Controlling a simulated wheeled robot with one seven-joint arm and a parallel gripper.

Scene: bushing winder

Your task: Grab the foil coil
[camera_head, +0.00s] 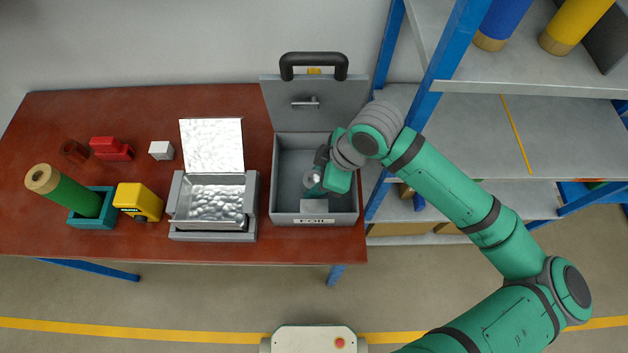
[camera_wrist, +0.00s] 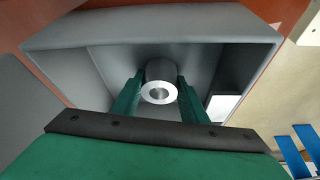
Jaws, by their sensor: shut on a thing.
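The foil coil (camera_wrist: 160,82) is a small silver cylinder with a round hole in its end. In the wrist view it sits between the two green fingers of my gripper (camera_wrist: 155,92), which is shut on it. The head view shows my gripper (camera_head: 318,182) reaching down into the open grey box labelled FOIL (camera_head: 285,165). There the coil (camera_head: 313,178) shows only in part beside my wrist. The box walls (camera_wrist: 95,38) surround the coil and fingers in the wrist view. I cannot tell whether the coil touches the box floor.
The raised box lid with its black handle (camera_head: 314,62) stands behind. A foil-lined tray (camera_head: 209,200) is close on the left. A blue shelf post (camera_head: 432,90) rises close to my arm on the right. A yellow device (camera_head: 138,200) and green roll (camera_head: 70,195) stand farther left.

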